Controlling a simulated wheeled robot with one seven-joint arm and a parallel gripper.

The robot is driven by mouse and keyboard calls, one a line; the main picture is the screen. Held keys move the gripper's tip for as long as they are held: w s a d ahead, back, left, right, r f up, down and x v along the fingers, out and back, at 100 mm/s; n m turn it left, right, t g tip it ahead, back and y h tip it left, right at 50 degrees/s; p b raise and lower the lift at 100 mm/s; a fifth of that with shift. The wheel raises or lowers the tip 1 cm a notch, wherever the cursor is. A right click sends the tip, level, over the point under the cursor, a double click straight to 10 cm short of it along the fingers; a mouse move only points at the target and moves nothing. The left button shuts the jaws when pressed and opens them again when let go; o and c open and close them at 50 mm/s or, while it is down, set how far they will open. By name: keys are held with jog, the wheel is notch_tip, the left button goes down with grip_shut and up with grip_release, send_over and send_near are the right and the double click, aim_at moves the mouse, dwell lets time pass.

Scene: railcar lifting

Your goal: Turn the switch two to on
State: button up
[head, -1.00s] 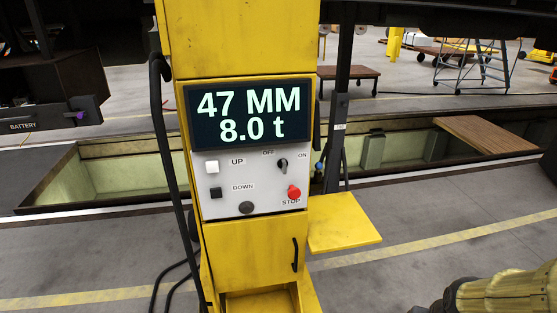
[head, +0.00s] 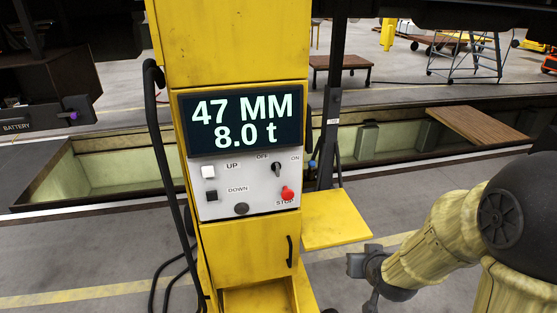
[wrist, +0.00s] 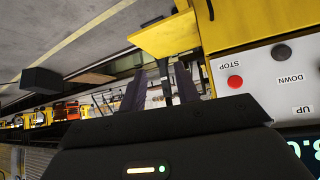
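A yellow lifting jack column (head: 240,50) carries a light grey control panel (head: 225,190). A small black rotary switch (head: 277,168) sits at its upper right, between the OFF and ON labels. Its handle looks roughly upright, but its exact angle is too small to tell. No label reads "two". The dark end of my arm, with my gripper (head: 372,285), is right of the column, apart from the panel. In the wrist view, my gripper (wrist: 160,92) shows two dark fingers spread apart, with nothing seen held. The switch is not visible there.
The panel also has a white UP button (head: 208,171), a dark DOWN button (head: 212,195) and a red STOP button (head: 287,193). The display (head: 243,119) reads 47 MM, 8.0 t. A yellow shelf (head: 335,220) juts out at right. A black cable (head: 160,140) hangs at left.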

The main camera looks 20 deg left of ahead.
jog(key=a+r+n+t+y+p, duration=0.1)
jog(key=a+r+t+y+p, duration=0.2)
jog(key=a, duration=0.6)
jog(key=w+a+r+n+t+y+p, duration=0.1)
jog(key=a+r+n+t+y+p, duration=0.1)
jog(key=a+r, duration=0.5)
jog(key=shift+a+t+y+p, duration=0.6)
jog(key=shift+a+t+y, duration=0.2)
jog(key=shift+a, duration=0.3)
jog(key=shift+w+r, duration=0.1)
jog(key=p, duration=0.8)
send_near(278, 168)
jog(key=x, duration=0.8)
jog(key=shift+w+r, duration=0.15)
jog(key=shift+w+a, duration=0.35)
jog(key=shift+w, duration=0.2)
